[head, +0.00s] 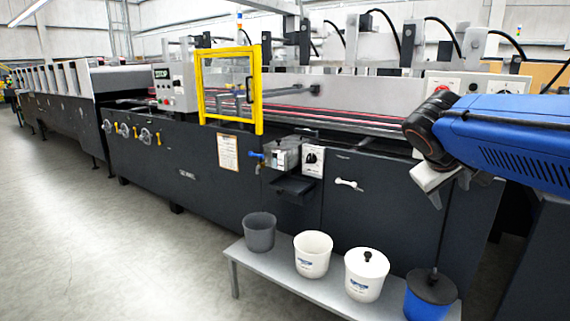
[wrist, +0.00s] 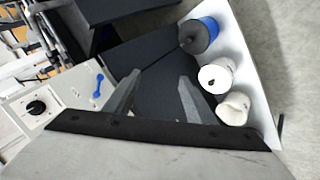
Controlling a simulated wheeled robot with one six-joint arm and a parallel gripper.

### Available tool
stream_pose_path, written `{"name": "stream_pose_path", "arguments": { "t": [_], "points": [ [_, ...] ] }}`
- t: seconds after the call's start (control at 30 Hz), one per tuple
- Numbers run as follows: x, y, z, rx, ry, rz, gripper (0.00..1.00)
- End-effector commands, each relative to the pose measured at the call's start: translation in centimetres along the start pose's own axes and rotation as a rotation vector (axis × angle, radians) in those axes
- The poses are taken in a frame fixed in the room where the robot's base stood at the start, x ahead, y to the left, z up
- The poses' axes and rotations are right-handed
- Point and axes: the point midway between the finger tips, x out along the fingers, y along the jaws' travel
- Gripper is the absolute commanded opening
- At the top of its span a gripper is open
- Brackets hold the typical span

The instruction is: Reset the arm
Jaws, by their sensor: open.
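My gripper (wrist: 160,77) is open in the wrist view. Its two grey fingers stand apart, with nothing between them but the dark machine panel behind. In the head view my blue arm reaches in from the right. The light grey gripper body (head: 434,176) hangs at its end, in front of the machine's right part and above the bench.
A low bench (head: 275,275) holds a grey pot (head: 259,235), an open white pot (head: 312,258), a lidded white pot (head: 366,278) and a blue pot (head: 425,304) with a black lid. A yellow-framed guard (head: 203,90) stands on the dark machine (head: 195,165). The floor at left is clear.

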Motion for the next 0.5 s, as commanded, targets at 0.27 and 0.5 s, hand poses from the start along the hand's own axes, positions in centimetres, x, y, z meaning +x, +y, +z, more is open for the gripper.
{"name": "stream_pose_path", "arguments": {
  "t": [0.27, 0.5],
  "points": [
    [0.4, -9.1, 11.7, 0.129, -0.036, -0.281, 0.50],
    [0.1, -16.6, 18.9, 0.253, -0.044, -0.487, 0.50]
  ]
}}
